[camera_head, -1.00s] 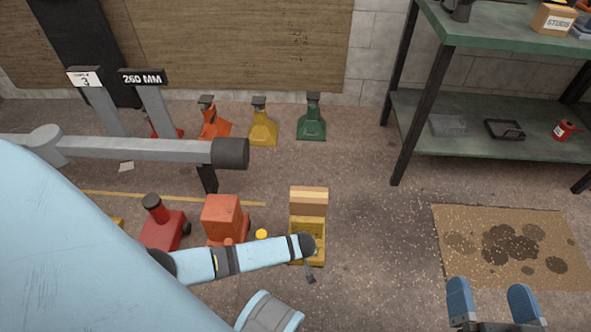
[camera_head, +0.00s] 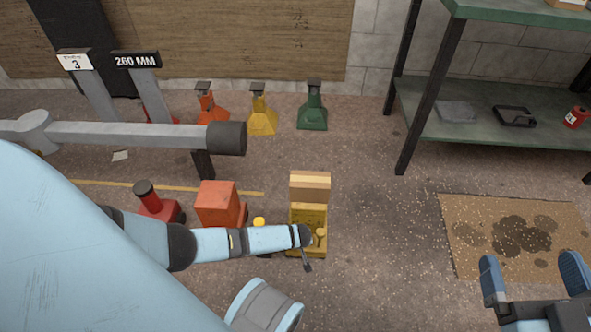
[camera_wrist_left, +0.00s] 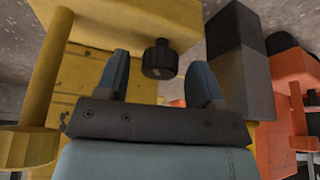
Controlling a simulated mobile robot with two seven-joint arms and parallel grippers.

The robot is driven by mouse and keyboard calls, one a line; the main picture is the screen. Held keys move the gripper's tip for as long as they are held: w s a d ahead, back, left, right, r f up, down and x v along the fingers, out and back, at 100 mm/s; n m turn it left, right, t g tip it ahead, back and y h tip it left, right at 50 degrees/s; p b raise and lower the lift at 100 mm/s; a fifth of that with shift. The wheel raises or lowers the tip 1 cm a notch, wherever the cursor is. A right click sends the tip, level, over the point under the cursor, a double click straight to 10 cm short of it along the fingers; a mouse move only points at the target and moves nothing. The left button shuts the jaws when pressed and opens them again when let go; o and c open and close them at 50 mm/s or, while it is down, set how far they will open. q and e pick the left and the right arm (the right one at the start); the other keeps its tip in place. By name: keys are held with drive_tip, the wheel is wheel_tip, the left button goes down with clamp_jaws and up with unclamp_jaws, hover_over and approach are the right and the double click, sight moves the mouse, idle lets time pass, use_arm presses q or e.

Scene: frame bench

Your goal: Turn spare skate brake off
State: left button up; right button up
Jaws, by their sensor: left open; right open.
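A yellow skate (camera_head: 309,245) with a pale wooden block (camera_head: 310,186) on it stands on the floor at centre. My left gripper (camera_head: 307,262) is over its front part, small and partly hidden by my arm. In the left wrist view my open left gripper (camera_wrist_left: 160,82) faces yellow metal (camera_wrist_left: 85,75), with a round black knob (camera_wrist_left: 160,60) showing between and just beyond the fingertips. I cannot tell whether they touch. Which part is the brake is unclear. My right gripper (camera_head: 533,278) is open and empty at the lower right.
An orange skate (camera_head: 217,205) and a red skate (camera_head: 156,205) stand to the left. A grey beam (camera_head: 130,135) crosses behind them. Jack stands, including a green one (camera_head: 312,108), line the wall. A green shelf (camera_head: 480,125) and stained mat (camera_head: 515,235) are at right.

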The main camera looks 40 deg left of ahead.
use_arm(q)
drive_tip(key=c, duration=0.9)
